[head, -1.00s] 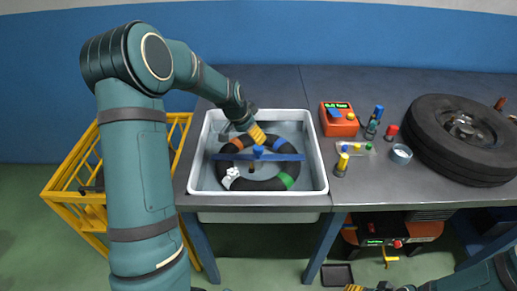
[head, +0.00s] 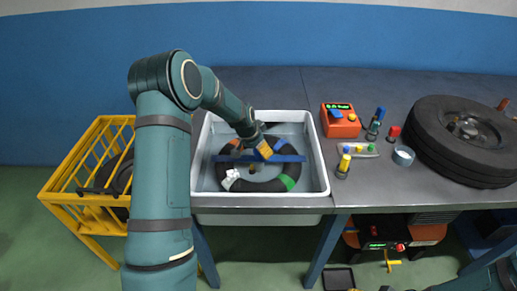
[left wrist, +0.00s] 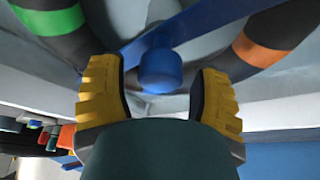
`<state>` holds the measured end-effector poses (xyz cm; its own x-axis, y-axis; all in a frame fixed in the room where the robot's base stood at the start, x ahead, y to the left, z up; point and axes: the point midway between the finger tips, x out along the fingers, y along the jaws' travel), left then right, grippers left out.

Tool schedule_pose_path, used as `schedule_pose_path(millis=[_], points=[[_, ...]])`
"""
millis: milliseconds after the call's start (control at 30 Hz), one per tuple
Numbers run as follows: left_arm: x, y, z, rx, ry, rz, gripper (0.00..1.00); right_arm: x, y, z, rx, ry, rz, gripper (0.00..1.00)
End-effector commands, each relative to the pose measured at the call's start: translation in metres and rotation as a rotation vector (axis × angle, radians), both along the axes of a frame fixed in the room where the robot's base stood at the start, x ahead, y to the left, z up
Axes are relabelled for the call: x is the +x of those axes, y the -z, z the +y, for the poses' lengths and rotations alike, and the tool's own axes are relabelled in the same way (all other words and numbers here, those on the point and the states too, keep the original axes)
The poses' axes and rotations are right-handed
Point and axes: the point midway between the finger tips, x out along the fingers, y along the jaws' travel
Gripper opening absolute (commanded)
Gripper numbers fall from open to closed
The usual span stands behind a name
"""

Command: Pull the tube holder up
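The tube holder (head: 292,158) is a blue bar lying across the black inner tube (head: 245,185) in the white basin (head: 323,188). Its round blue knob (left wrist: 160,72) shows in the left wrist view, where the bar (left wrist: 205,22) runs behind it. My left gripper (head: 263,151) is over the middle of the bar and hides the knob in the head view. Its yellow fingers (left wrist: 156,80) are apart, one on each side of the knob, with visible gaps. My right gripper is almost wholly cut off at the bottom edge of the head view.
Right of the basin on the bench are a red device (head: 340,121), small bottles, a tray of caps (head: 358,150), a tape roll (head: 403,155) and a large wheel (head: 462,138). A yellow rack (head: 88,160) stands left of the basin.

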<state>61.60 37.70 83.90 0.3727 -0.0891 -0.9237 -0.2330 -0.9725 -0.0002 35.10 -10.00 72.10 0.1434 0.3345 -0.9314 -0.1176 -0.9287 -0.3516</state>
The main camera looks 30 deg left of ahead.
Motion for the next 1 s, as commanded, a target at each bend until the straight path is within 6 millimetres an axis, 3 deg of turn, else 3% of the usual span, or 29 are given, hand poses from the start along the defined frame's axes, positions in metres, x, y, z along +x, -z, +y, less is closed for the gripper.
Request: schedule_pose_path(millis=[33,133,167,467,567,800,1000], points=[[0.000,0.000,0.000,0.000,0.000,0.000,0.41,0.000,0.000,0.000,0.000,0.000,0.000,0.47],[0.000,0.000,0.000,0.000,0.000,0.000,0.06,0.000,0.000,0.000,0.000,0.000,0.000,0.47],[0.000,0.000,0.000,0.000,0.000,0.000,0.00,0.000,0.000,0.000,0.000,0.000,0.000,0.47],[0.000,-0.004,0.000,0.000,0.000,-0.001,0.00,0.000,-0.002,0.000,0.000,0.000,0.001,0.47],[0.000,-0.017,0.000,0.000,0.000,-0.002,0.00,-0.001,-0.008,0.000,0.000,-0.001,0.003,0.47],[0.001,-0.071,0.000,0.001,-0.001,-0.005,0.00,-0.005,-0.033,0.001,0.003,-0.003,0.013,0.47],[0.001,-0.083,0.000,0.000,0.000,-0.003,0.00,-0.007,-0.036,0.001,0.003,-0.004,0.016,0.47]])
